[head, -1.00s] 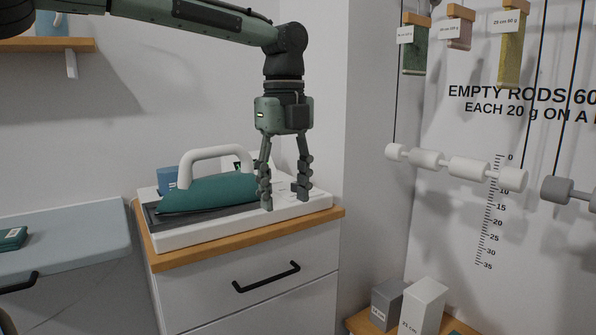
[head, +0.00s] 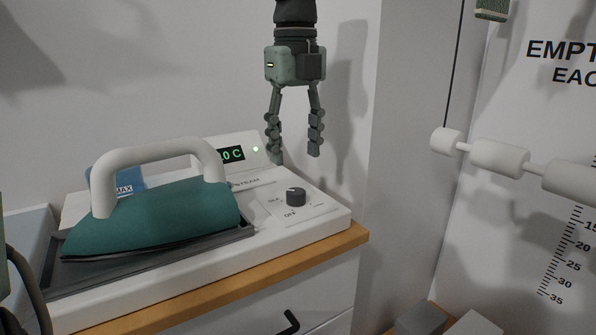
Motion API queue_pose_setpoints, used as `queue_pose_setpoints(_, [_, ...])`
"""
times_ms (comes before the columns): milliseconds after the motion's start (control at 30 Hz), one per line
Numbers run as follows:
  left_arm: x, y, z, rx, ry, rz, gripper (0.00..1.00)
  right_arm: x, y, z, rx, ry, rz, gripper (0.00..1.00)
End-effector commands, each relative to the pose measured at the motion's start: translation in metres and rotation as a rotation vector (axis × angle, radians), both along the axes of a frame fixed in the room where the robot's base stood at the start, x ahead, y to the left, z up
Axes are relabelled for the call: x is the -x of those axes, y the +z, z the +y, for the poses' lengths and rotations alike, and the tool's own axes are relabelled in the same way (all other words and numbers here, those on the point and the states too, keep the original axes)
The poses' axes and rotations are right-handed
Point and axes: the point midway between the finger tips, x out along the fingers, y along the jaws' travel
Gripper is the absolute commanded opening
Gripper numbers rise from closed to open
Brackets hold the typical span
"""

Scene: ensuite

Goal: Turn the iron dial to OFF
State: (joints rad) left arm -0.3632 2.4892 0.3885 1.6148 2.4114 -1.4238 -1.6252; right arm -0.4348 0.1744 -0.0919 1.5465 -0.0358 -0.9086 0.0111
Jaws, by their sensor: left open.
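The iron's dial (head: 296,197) is a small dark round knob on the white station base (head: 322,214), right of the iron. My right gripper is not in view.
The station stands on a white cabinet with a wooden top (head: 342,244) and black drawer handle (head: 288,322). White rods with cylinders (head: 498,158) hang at the right. A wall corner is just right of my gripper. Grey blocks (head: 421,318) sit low at right.

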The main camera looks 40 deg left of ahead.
Motion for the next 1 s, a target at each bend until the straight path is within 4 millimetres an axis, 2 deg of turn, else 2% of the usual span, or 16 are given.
queue_pose_setpoints(167, [0.000,-0.008,0.000,-0.001,-0.001,0.002,0.51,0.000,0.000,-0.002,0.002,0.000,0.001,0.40])
queue_pose_setpoints(500, [0.001,-0.060,0.000,-0.002,0.000,0.002,0.51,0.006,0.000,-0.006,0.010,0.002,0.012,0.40])
queue_pose_setpoints(600, [0.001,-0.070,0.000,-0.003,-0.001,0.002,0.51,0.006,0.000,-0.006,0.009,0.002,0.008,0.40])
queue_pose_setpoints(967, [0.000,-0.078,0.000,0.000,0.000,0.000,0.51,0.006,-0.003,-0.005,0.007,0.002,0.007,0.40])
queue_pose_setpoints(1000, [0.000,-0.078,0.000,0.000,0.000,0.000,0.49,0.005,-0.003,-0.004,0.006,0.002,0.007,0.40])
